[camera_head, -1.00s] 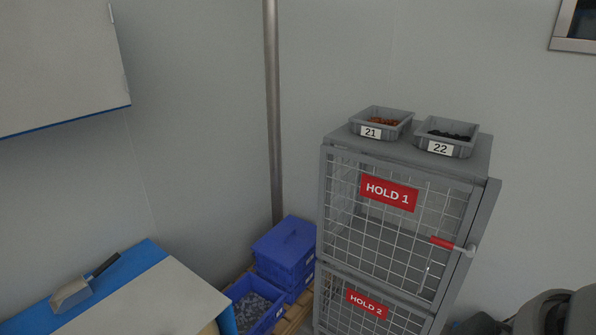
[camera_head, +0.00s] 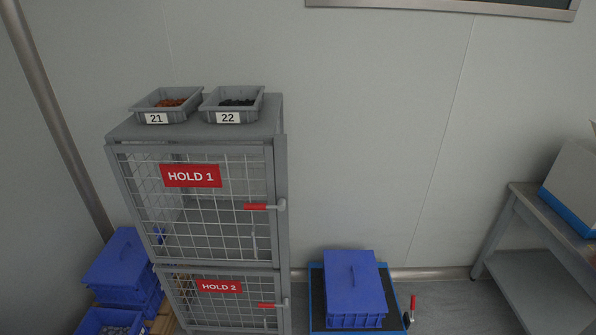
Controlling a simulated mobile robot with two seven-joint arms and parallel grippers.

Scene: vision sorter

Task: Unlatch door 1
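Door 1 is the upper wire-mesh door (camera_head: 205,229) of a grey cage cabinet, with a red sign (camera_head: 191,176) reading HOLD 1. The door is shut. Its latch handle (camera_head: 256,207) has a red grip and lies level across the door's right edge, its grey pivot at the right frame post. A lower mesh door (camera_head: 215,311) with a HOLD 2 sign has a similar red handle (camera_head: 268,305), also level. Neither of my grippers is in the view.
Grey bins labelled 21 (camera_head: 167,105) and 22 (camera_head: 232,104) sit on the cabinet top. A lidded blue crate (camera_head: 353,285) stands on a blue-edged platform to the right. Blue crates (camera_head: 122,265) stand at left. A grey bench (camera_head: 545,225) is at far right.

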